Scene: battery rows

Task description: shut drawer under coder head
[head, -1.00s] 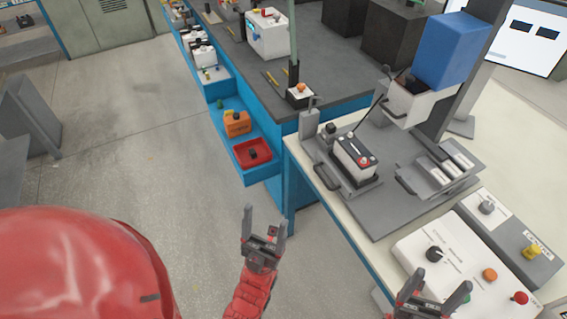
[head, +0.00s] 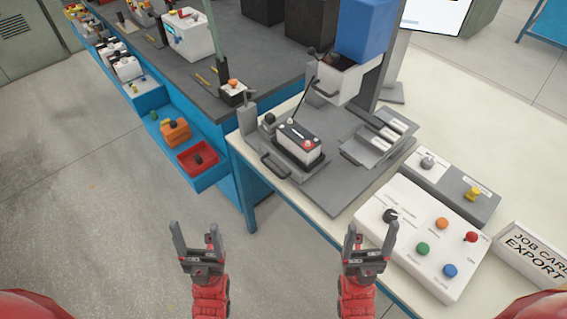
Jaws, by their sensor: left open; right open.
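The coder head is a blue box (head: 366,28) on a grey upright post, at the top right of centre. Under it a white drawer (head: 347,82) stands out toward the left, open at the top, with a dark handle on its front. Something dark shows inside it, too small to tell. My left gripper (head: 196,234) is open and empty at the lower left, over the floor. My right gripper (head: 370,234) is open and empty, in front of the bench. Both are well apart from the drawer.
A black and white battery (head: 299,143) sits in a holder on a grey plate below the drawer. A button panel (head: 423,240) and a job card sign (head: 532,252) stand at right.

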